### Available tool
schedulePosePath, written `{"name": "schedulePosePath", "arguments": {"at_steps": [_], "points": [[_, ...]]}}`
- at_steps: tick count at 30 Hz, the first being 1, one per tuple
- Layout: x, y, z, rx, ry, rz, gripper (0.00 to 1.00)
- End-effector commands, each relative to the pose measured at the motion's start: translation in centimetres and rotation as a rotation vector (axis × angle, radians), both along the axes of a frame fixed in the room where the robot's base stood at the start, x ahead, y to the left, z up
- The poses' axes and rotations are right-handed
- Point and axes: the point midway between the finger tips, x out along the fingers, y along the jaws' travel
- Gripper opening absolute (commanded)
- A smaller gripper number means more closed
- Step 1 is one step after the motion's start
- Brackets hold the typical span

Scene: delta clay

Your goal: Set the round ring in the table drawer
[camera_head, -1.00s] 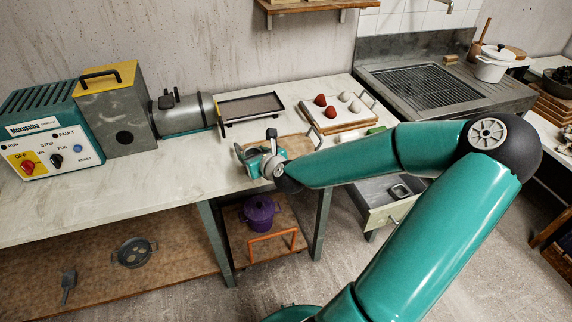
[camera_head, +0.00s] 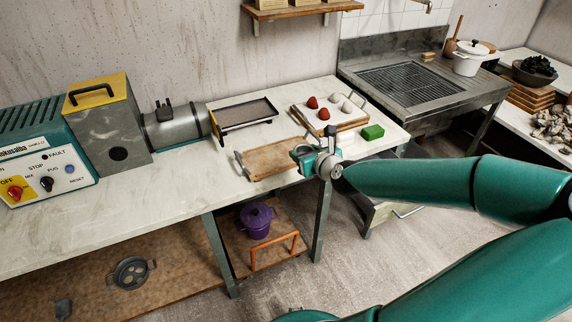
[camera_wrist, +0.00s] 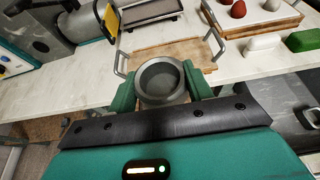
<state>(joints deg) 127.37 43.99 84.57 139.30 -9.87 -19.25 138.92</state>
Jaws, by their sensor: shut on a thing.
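My gripper (camera_wrist: 160,92) is shut on a round grey ring (camera_wrist: 162,80), seen from above between the green fingers in the wrist view. In the head view my gripper (camera_head: 308,158) is at the table's front edge, by the right end of a wooden tray; the ring is hard to make out there. The table drawer (camera_head: 382,213) stands open below the tabletop, to the right of my gripper. My arm hides much of it.
The wooden tray (camera_head: 270,160) with metal handles lies behind my gripper. A green block (camera_head: 372,132) and a board with red and white lumps (camera_head: 330,118) lie to the right. A purple pot (camera_head: 256,220) stands on the shelf below.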

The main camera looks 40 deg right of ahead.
Motion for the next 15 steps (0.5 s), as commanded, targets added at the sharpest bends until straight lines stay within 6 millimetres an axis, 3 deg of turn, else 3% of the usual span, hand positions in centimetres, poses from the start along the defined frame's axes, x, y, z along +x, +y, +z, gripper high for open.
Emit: {"name": "schedulePosePath", "arguments": {"at_steps": [15], "points": [[6.8, -1.9, -3.0, -0.003, -0.001, 0.007, 0.24]]}}
